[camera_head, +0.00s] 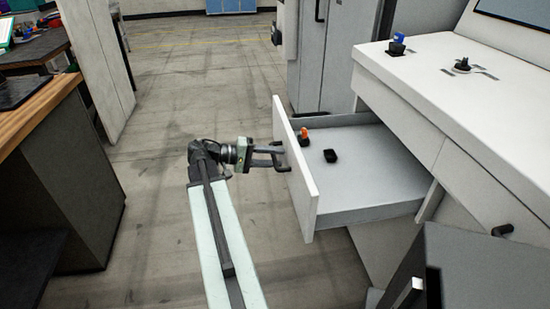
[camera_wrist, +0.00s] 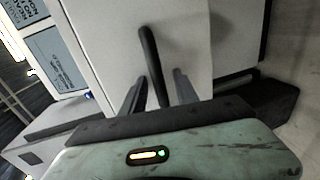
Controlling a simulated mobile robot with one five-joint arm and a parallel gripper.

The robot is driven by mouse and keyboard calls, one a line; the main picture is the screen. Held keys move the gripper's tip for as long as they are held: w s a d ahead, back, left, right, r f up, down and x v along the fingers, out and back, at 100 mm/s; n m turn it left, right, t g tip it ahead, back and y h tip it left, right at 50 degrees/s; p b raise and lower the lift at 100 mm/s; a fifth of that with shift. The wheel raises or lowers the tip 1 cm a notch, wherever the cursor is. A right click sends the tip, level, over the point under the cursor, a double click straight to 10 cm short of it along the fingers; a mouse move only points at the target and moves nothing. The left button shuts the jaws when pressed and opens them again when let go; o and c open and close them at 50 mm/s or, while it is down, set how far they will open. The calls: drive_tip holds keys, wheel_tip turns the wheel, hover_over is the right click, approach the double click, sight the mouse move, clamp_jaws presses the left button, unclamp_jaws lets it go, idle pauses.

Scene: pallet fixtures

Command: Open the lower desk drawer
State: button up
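A white desk drawer (camera_head: 375,192) stands pulled well out from under the white desk (camera_head: 425,75). Its flat front panel (camera_head: 296,165) faces left. I cannot tell from this view whether it is the lower one. My gripper (camera_head: 284,158) is at the outer face of this panel. In the wrist view, a dark bar handle (camera_wrist: 150,55) on the white panel runs between the two dark fingers of my gripper (camera_wrist: 160,88). A gap shows between the handle and the right finger, so the fingers look open around the handle.
An orange-topped piece (camera_head: 303,136) and a small black block (camera_head: 330,155) lie in the drawer. A blue-topped piece (camera_head: 397,42) stands on the desk. A wood-topped bench (camera_head: 40,110) is at left. The floor (camera_head: 205,85) between is clear.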

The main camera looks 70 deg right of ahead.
drive_tip(key=p+v, duration=0.1)
drive_tip(key=v, duration=0.6)
drive_tip(key=shift+w+a+p, duration=0.2)
drive_tip(key=shift+w+p, duration=0.1)
drive_tip(key=shift+w, duration=0.05)
drive_tip(key=shift+r, duration=0.1)
